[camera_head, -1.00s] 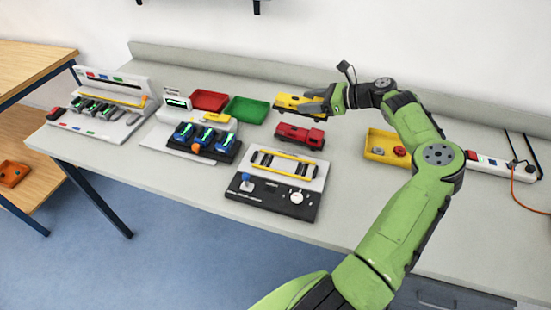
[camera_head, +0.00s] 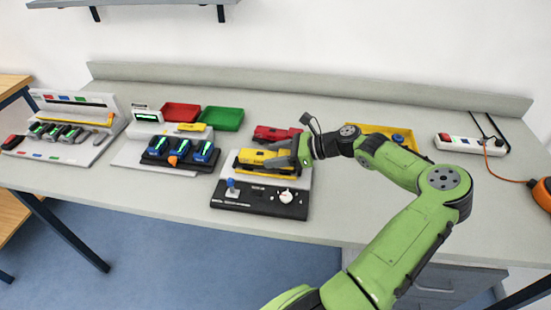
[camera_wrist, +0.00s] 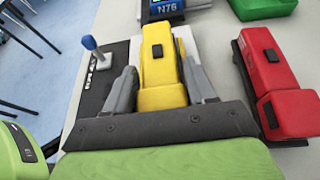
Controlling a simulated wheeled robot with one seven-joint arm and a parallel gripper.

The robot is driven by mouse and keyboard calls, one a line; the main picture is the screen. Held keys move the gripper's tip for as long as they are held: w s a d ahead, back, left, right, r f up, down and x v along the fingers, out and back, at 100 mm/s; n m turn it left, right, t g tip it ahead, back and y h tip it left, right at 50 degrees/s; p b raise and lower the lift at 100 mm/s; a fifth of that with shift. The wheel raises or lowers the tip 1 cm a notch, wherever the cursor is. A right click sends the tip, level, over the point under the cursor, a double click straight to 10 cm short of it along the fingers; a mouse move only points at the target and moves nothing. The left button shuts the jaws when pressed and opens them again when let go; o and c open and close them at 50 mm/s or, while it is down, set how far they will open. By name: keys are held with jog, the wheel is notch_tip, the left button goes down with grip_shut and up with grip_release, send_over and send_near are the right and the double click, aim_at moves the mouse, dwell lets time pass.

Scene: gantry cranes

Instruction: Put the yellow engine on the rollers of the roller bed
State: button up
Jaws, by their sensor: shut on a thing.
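The yellow engine (camera_head: 262,158) is over the roller bed (camera_head: 260,190), lengthwise along its rails. In the wrist view the yellow engine (camera_wrist: 160,65) lies between the two grey fingers of my gripper (camera_wrist: 160,88). My gripper (camera_head: 292,158) is shut on the engine. The engine hides most of the rollers, and I cannot tell whether it touches them. The roller bed has a dark front panel with a blue joystick (camera_head: 231,186) and a white knob (camera_head: 286,196).
A red engine (camera_head: 275,133) stands just behind the bed. A red tray (camera_head: 181,112) and a green tray (camera_head: 222,118) are at the back left. A rack of blue units (camera_head: 180,152) stands left of the bed. A power strip (camera_head: 470,144) lies at the right.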

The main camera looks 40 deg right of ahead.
jog(key=shift+r, duration=0.15)
jog(key=o, duration=1.3)
jog(key=shift+c, duration=0.2)
jog(key=shift+s+d, duration=0.15)
jog(key=p+v, duration=0.3)
jog(key=v, duration=0.8)
jog(key=shift+s+r, duration=0.2)
jog(key=shift+r, duration=0.1)
jog(key=shift+d, duration=0.1)
